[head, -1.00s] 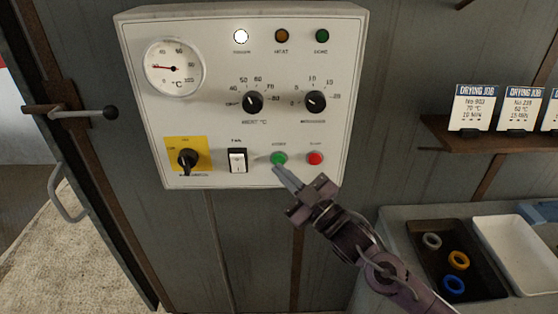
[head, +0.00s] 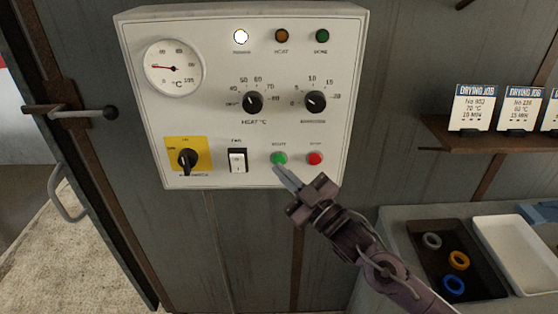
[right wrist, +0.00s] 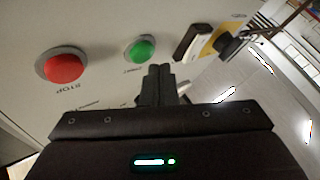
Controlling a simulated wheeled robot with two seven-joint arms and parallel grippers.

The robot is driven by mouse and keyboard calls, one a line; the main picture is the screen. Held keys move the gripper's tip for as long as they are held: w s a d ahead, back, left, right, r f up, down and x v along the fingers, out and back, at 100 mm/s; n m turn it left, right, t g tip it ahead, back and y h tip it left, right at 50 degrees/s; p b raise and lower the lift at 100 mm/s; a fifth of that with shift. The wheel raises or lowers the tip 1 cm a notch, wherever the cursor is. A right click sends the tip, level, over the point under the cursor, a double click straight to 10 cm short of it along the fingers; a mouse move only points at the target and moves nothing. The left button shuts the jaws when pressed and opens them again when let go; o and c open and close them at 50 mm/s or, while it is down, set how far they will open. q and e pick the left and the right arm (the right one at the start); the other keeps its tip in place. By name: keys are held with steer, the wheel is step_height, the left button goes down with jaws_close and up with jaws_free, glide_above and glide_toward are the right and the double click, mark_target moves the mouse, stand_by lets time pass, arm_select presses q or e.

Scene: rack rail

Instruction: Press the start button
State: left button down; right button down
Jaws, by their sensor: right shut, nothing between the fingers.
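The green start button (head: 279,158) sits at the lower part of the white control panel (head: 215,110). It also shows in the right wrist view (right wrist: 140,50), just beyond my fingertips and a little to their left. My right gripper (head: 280,172) is shut and empty, its tips just below the button; the right wrist view shows the closed fingers (right wrist: 159,75) too. I cannot tell whether the tips touch the panel. The red stop button (head: 315,158) is right of the start button and also shows in the right wrist view (right wrist: 62,66). My left gripper is not in view.
A white rocker switch (head: 237,160) and a black main switch on a yellow plate (head: 203,145) are left of the start button. Two knobs (head: 253,102) sit above. A dark tray (head: 428,262) with rings and a shelf of job cards (head: 472,108) are at right.

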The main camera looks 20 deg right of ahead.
steer(key=shift+w+d, duration=0.1)
steer(key=shift+w, duration=0.3)
steer(key=shift+w+d, duration=0.15)
steer(key=shift+w, duration=0.2)
stand_by(0.7)
steer(key=shift+s, duration=0.1)
steer(key=shift+s+a, duration=0.25)
steer(key=shift+s, duration=0.45)
steer(key=shift+s, duration=0.1)
steer(key=s, duration=0.2)
steer(key=s+a+p, duration=0.1)
steer(key=s, duration=0.1)
steer(key=shift+s+a, duration=0.2)
steer(key=shift+s, duration=0.1)
stand_by(0.6)
